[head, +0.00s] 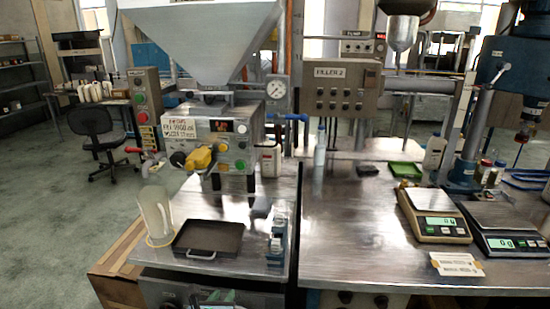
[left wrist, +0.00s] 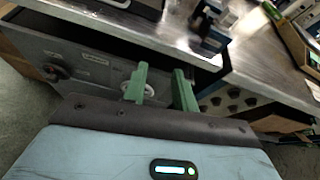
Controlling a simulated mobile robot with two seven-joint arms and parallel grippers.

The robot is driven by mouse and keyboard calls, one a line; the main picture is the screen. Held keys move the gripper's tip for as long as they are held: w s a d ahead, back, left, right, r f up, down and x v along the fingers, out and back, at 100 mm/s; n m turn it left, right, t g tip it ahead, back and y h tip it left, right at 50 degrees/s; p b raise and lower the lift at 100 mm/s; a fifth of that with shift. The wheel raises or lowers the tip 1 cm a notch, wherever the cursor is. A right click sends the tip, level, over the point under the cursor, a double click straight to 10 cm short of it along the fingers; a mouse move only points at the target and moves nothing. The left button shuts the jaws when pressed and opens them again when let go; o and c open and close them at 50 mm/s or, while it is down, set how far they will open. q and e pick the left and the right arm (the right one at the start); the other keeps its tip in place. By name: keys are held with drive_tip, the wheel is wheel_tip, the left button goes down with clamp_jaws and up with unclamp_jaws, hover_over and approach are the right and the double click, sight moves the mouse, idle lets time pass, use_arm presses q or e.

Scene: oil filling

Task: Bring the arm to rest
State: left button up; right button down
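My left gripper (head: 207,298) shows only a little at the bottom edge of the head view, in front of the steel bench. In the left wrist view its two green fingers (left wrist: 161,72) stand apart with nothing between them. They are in front of the dark drawer front (left wrist: 92,60) below the bench top. Whether the fingers touch the drawer front cannot be told. My right gripper is not in view.
A clear jug (head: 156,214), a dark tray (head: 208,238) and a blue-and-clear device (head: 278,240) stand on the steel bench, below the filler hopper (head: 200,40). Two scales (head: 440,228) (head: 512,244) stand at the right. Bare bench lies between the device and scales.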

use_arm(q)
drive_tip(key=s+d+f+n+g+h, duration=0.1)
drive_tip(key=s+f+n, duration=0.4)
drive_tip(key=s+n, duration=0.3)
drive_tip(key=s+d+f+n+g+h, duration=0.15)
drive_tip(key=s+f+n, duration=0.25)
drive_tip(key=s+n, duration=0.4)
drive_tip(key=s+a+f+n+y, duration=0.1)
drive_tip(key=s+a+n, duration=0.3)
drive_tip(key=s+n, duration=0.4)
drive_tip(key=s+a+f+n+g+y, duration=0.1)
drive_tip(key=s+a+f+n, duration=0.1)
drive_tip(key=s+a+n, duration=0.3)
drive_tip(key=s+n, duration=0.3)
drive_tip(key=n, duration=0.2)
drive_tip(key=shift+s+f, duration=0.3)
drive_tip(key=shift+s, duration=0.05)
drive_tip(key=shift+a, duration=0.1)
